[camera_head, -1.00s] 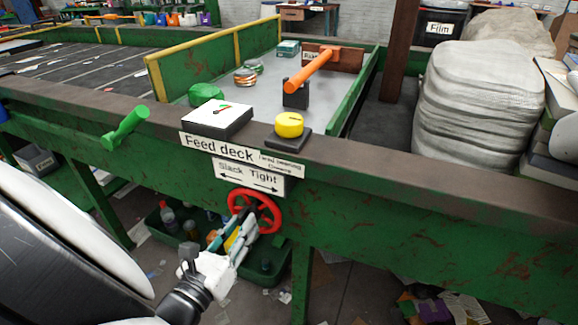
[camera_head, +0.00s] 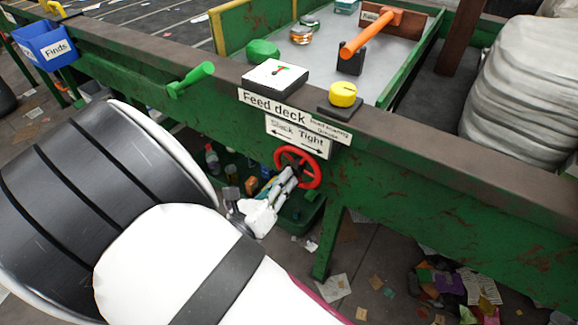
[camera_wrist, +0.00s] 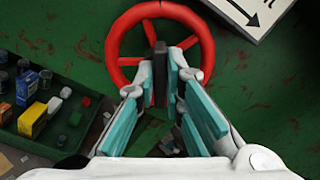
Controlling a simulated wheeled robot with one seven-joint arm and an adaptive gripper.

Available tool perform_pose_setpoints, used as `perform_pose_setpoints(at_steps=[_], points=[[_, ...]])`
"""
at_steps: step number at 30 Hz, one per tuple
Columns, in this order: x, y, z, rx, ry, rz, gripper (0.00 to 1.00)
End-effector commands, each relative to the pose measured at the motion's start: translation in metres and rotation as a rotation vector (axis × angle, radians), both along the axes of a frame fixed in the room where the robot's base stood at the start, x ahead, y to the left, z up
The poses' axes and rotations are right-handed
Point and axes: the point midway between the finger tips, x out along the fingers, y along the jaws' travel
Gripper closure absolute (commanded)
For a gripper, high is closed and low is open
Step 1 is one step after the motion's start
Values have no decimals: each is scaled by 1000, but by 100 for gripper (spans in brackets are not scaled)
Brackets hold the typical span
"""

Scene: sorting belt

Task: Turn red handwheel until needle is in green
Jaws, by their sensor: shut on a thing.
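The red handwheel (camera_head: 317,168) is mounted on the green front of the belt frame, below the "Slack Tight" sign (camera_head: 298,136).
A yellow button (camera_head: 343,92) sits right of the gauge, and a green lever (camera_head: 190,79) sticks out to its left. An orange-handled lever (camera_head: 368,36) stands on the deck. A green crate of items (camera_wrist: 62,138) lies below left of the wheel.

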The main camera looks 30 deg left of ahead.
Motion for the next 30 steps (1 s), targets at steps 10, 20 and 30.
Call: perform_pose_setpoints(at_steps=[10,20,30], points=[[-1,0,-1,-4,1,2,79],[-1,0,0,-2,1,1,70],[-1,1,42,4,-1,1,70]])
